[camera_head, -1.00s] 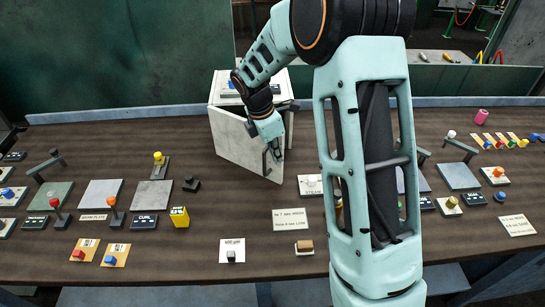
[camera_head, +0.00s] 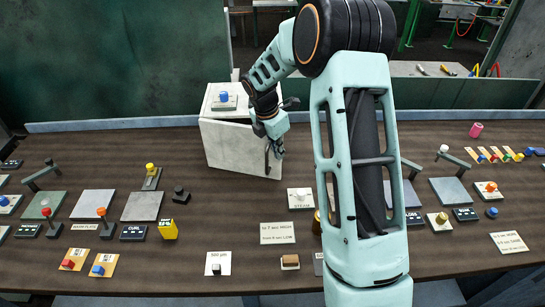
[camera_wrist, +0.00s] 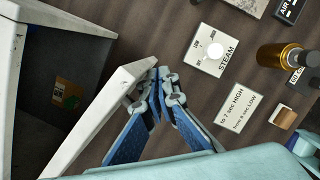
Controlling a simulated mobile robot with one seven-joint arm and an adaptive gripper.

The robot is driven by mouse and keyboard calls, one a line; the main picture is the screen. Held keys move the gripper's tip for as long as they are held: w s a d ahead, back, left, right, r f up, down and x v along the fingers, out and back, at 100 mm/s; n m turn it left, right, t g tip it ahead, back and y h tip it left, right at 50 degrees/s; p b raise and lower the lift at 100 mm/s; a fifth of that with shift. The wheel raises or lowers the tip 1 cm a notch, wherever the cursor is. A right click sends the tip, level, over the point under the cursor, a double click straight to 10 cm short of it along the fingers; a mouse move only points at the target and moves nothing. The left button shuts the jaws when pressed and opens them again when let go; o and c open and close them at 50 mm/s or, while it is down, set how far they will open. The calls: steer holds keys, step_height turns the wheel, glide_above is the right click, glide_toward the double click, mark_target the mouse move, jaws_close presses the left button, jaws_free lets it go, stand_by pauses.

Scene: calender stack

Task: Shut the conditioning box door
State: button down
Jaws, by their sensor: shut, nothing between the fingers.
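The conditioning box (camera_head: 212,98) is a white, marbled box at the back of the bench. My gripper (camera_head: 278,151) is at the door's free edge. In the wrist view its blue fingers (camera_wrist: 160,88) are shut and empty, with the tips beside or against the door's outer corner; contact is unclear.
A blue knob (camera_head: 224,96) sits on top of the box. The STEAM knob plate (camera_head: 299,198) and a white card (camera_head: 277,233) lie right of the door. Levers and plates fill the bench's left. Bare wood lies in front of the box.

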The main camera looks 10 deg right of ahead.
steer(key=w+d+n, duration=0.3)
steer(key=w+n, duration=0.1)
steer(key=w, duration=0.4)
steer(key=shift+d+r+t+y, duration=0.15)
steer(key=shift+d+t+y, duration=0.15)
steer(key=shift+d+t, duration=0.1)
